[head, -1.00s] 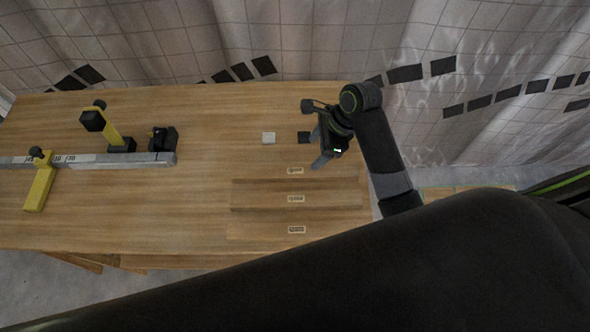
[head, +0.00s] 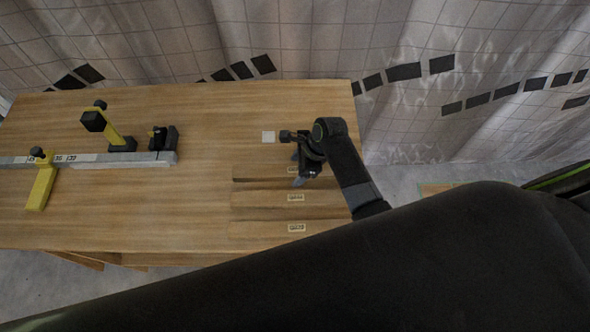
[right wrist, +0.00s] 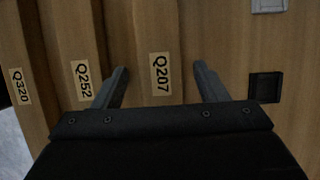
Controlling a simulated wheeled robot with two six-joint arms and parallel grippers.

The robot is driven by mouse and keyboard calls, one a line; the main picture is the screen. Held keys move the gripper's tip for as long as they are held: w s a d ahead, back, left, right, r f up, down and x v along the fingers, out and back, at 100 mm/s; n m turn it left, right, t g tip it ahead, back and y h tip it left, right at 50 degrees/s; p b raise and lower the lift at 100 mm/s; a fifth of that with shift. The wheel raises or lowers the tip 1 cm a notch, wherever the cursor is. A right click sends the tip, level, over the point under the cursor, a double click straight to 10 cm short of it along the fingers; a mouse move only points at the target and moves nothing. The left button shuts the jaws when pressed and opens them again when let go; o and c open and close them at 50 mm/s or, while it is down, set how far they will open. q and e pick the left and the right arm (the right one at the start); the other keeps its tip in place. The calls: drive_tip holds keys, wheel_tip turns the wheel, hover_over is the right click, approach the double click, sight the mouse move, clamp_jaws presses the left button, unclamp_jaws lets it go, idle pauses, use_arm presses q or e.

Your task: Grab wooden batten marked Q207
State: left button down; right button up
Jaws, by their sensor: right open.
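The wooden batten marked Q207 (right wrist: 158,35) shows in the right wrist view, with its label between the two fingers of my right gripper (right wrist: 161,70). In the head view this batten (head: 255,172) is the farthest of three lying on the table, and my right gripper (head: 300,170) is over it, hiding its label. The gripper is open, with nothing between its fingers but the view of the batten below. Whether the fingers touch the batten, I cannot tell. My left gripper is not in view.
The battens marked Q252 (right wrist: 83,50) and Q320 (right wrist: 17,60) lie alongside. A pale square (head: 268,137) and a dark square (right wrist: 265,88) are beyond Q207. A metal rail (head: 110,160) with yellow clamp parts (head: 41,188) lies left on the wooden table (head: 200,110).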

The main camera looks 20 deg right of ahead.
drive_tip(key=c, duration=1.2)
